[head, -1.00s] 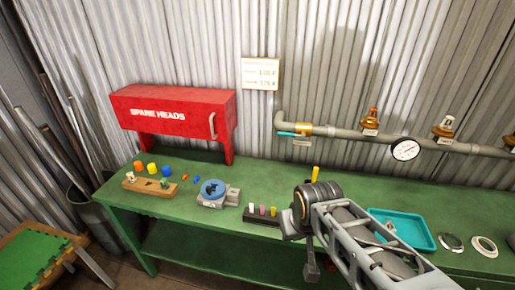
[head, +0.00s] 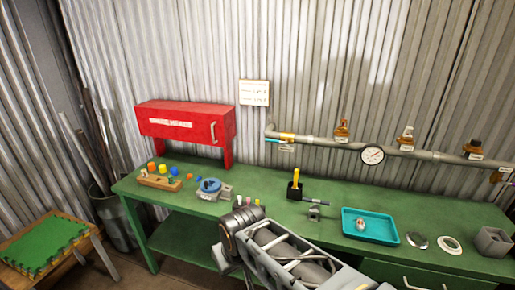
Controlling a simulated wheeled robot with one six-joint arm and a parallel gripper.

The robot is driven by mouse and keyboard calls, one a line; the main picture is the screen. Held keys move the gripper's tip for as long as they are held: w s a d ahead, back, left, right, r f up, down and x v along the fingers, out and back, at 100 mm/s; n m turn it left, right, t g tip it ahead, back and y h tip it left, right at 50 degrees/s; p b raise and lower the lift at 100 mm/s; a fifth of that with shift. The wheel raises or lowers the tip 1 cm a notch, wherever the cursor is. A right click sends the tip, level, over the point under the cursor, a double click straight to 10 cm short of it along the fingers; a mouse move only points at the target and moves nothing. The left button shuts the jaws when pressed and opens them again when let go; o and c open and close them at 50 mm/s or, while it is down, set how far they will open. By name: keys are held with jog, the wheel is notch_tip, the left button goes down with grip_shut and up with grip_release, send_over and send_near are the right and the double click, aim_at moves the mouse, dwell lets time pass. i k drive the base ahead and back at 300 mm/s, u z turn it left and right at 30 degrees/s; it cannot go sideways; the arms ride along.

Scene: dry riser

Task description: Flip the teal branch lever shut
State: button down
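The teal lever (head: 273,140) is a small bar at the left end of the grey wall pipe (head: 325,143). It lies beside a brass valve body (head: 288,137), roughly in line with the pipe, and a small tag hangs below. At this size I cannot tell its exact angle. My arm is in the lower middle, in front of the bench and well below the lever. My gripper is not visible, so its fingers cannot be judged.
The green bench (head: 340,227) runs below the pipe. It carries a red cabinet (head: 187,125), a teal tray (head: 369,241), a black holder with a yellow handle (head: 295,187) and small parts. A round gauge (head: 373,155) and brass fittings are on the pipe. A green-topped stool (head: 42,245) stands at left.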

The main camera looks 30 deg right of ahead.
aim_at(271, 140)
jog(key=u, duration=0.15)
jog(key=i, duration=1.35)
jog(key=z, duration=0.45)
